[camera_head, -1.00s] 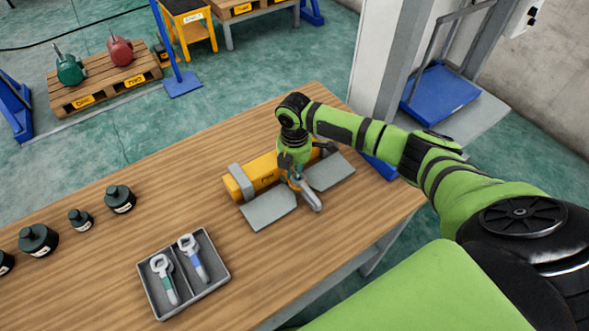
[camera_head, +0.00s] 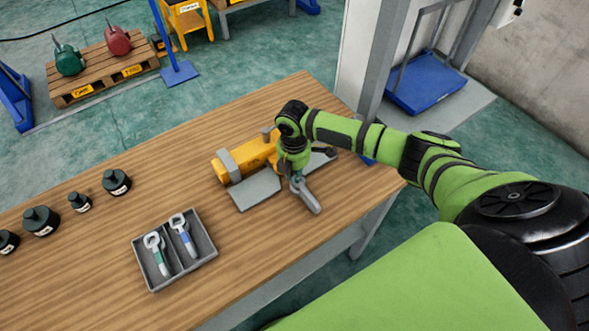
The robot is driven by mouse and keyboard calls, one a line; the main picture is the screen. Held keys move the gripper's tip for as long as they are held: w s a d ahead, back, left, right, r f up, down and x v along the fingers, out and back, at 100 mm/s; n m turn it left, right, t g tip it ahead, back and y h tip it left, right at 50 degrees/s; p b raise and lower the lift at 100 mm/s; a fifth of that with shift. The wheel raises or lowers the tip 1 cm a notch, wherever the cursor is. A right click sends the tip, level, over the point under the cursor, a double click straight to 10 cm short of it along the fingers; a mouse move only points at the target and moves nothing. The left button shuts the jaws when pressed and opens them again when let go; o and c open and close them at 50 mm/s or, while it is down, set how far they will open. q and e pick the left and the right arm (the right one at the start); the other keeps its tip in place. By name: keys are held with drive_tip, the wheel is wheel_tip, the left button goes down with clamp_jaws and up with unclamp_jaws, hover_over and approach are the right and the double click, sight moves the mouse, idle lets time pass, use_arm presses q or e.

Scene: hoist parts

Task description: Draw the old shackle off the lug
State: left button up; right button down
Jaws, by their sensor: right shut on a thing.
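The old shackle (camera_head: 307,196) is a grey metal piece, seen below my right gripper, its free end slanting toward the table's front edge. My right gripper (camera_head: 293,170) points down and is shut on it. The yellow hoist beam (camera_head: 235,165) lies on the table behind the gripper, with a grey band around its left part and grey plates (camera_head: 256,191) in front. The lug is hidden behind my gripper, so I cannot tell whether the shackle is clear of it. My left gripper is not in view.
A grey two-compartment tray (camera_head: 152,286) holds two eye-ended pieces, one marked green (camera_head: 156,252), one blue (camera_head: 183,235). Several dark bottles (camera_head: 117,182) stand at the left. The wooden table (camera_head: 110,232) is clear between the bottles and the beam.

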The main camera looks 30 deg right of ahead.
drive_tip(key=shift+w, duration=0.1)
drive_tip(key=c, duration=1.2)
unclamp_jaws()
drive_tip(key=shift+w+a, duration=0.1)
drive_tip(key=shift+r, duration=0.1)
wheel_tip(320, 180, up, 12)
drive_tip(key=shift+o, duration=0.4)
